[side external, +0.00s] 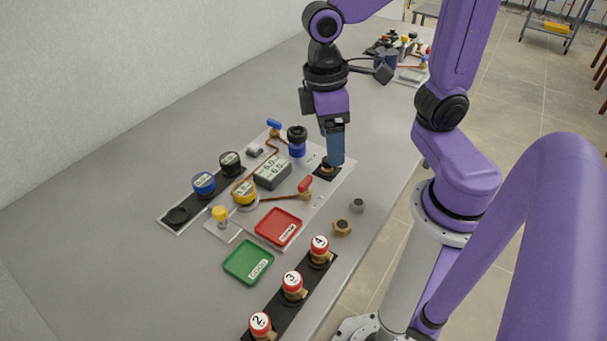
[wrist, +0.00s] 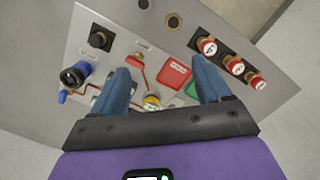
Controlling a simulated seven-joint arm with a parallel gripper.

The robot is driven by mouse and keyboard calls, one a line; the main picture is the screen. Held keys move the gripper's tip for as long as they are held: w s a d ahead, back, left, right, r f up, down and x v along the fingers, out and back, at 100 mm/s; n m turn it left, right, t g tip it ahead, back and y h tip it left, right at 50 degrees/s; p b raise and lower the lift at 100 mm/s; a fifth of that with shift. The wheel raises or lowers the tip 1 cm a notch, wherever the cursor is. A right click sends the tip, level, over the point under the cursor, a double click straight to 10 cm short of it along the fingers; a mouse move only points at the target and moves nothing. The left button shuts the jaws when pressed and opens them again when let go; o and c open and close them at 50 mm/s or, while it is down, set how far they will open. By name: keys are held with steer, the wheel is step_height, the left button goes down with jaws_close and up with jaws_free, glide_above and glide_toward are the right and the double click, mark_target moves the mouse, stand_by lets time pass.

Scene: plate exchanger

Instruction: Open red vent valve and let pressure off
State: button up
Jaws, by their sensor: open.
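The red vent valve handle (side external: 305,184) sits on a brass fitting at the end of a copper pipe on the light panel (side external: 222,232). In the wrist view the red handle (wrist: 140,60) shows just inside the left fingertip, with its pipe running down from it. My gripper (side external: 334,162) is in the air over the panel's right edge, pointing down. The wrist view shows its blue fingers (wrist: 160,68) spread wide with nothing held. The side view shows the handle lower and left of the fingers, apart from them.
A black square mount (side external: 326,174) lies below the fingers. Grey display box (side external: 271,172), blue-handled valve (side external: 274,124), red tray (side external: 278,227) and green tray (side external: 248,262) are nearby. Red-capped numbered parts (side external: 292,282) stand in front. The table's left side is clear.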

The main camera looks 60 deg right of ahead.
steer(key=w+d+m+g, duration=0.25)
steer(key=w+m, duration=0.55)
steer(key=w, duration=0.6)
glide_toward(305, 180)
steer(key=shift+g+y, duration=0.3)
steer(key=shift+g, duration=0.05)
steer(key=x, duration=0.8)
steer(key=shift+w+d+f, duration=0.1)
steer(key=shift+d+f, duration=0.1)
steer(key=shift+f, duration=0.2)
steer(key=c, duration=1)
